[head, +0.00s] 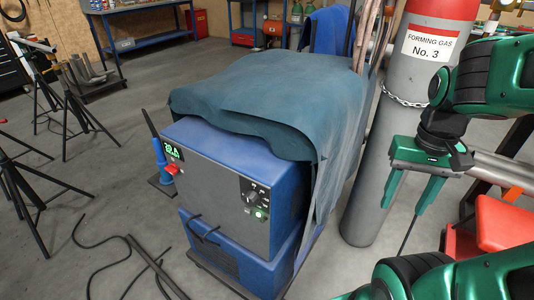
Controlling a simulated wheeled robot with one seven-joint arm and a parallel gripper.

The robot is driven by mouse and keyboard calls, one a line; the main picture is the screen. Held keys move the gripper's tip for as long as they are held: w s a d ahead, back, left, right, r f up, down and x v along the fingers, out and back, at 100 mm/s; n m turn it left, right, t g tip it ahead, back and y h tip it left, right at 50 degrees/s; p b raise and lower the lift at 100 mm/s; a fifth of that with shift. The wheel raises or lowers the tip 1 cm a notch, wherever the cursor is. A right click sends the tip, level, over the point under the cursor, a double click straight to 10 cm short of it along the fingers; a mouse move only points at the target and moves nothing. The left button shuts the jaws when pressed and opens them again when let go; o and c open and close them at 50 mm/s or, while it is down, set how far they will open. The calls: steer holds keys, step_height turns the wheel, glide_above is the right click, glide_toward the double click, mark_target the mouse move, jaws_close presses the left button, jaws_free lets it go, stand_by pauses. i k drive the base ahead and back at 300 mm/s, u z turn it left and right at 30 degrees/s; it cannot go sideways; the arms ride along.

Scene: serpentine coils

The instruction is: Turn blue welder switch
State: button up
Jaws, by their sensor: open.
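The blue welder (289,201) stands on the floor in the middle, with a dark grey front panel. A red switch (171,168) sits at the panel's left edge, below a lit green display (177,152). A black rotary knob (250,197) with pale marks around it is on the right of the panel, above a small green light (260,213). I cannot tell the exact setting of either control. My gripper (404,208) is to the right of the welder, in front of the gas cylinder in the picture. Its two green fingers are apart, pointing down, with nothing between them.
A dark teal cloth (262,95) drapes over the welder's top and right side. A grey gas cylinder (372,193) with a chain stands to the right. Black cables (128,240) lie on the floor in front left. Tripod stands (65,115) are at left; a red thing (503,224) is at right.

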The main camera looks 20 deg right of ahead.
mark_target(172, 169)
steer(key=z, duration=0.9)
steer(key=k, duration=1.6)
steer(key=u, duration=1.15)
steer(key=i, duration=0.95)
